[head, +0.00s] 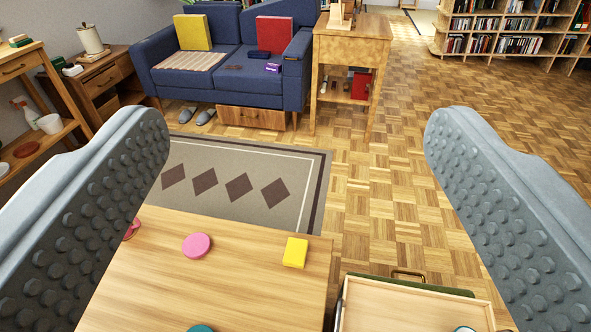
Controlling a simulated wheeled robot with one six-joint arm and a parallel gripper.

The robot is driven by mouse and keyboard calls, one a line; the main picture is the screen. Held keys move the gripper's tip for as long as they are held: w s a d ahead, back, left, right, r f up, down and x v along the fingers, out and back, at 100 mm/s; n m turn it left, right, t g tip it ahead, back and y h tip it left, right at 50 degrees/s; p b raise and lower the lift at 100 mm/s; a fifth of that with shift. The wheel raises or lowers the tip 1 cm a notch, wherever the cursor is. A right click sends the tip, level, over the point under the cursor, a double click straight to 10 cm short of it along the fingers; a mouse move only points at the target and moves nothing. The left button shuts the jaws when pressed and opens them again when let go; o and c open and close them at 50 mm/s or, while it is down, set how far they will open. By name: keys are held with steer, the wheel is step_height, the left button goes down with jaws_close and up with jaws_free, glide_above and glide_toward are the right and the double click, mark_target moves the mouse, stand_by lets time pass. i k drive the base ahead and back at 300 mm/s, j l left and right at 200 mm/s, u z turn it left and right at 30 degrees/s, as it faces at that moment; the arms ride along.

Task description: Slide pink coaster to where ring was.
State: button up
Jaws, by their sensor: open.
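A round pink coaster (197,246) lies flat on the wooden table (240,270) below me. My gripper (297,150) is open and empty, its two grey studded fingers wide apart at the left and right of the view. The coaster is seen between the fingers, closer to the left one, and apart from both. A pinkish-red item (132,229) at the table's left edge is partly hidden by the left finger, and I cannot tell whether it is a ring. No other ring is clearly visible.
A yellow block (295,252) lies right of the coaster. A teal round thing (201,328) is cut off at the bottom edge. A light wooden tray or drawer (410,305) is at lower right. The table between coaster and block is bare. A blue sofa (225,85) stands far back.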

mark_target(197, 246)
steer(key=u, duration=0.75)
steer(key=j+z, duration=0.15)
steer(key=j, duration=1.3)
steer(key=i+j+z, duration=0.1)
steer(key=i+j, duration=0.4)
steer(key=i, duration=0.15)
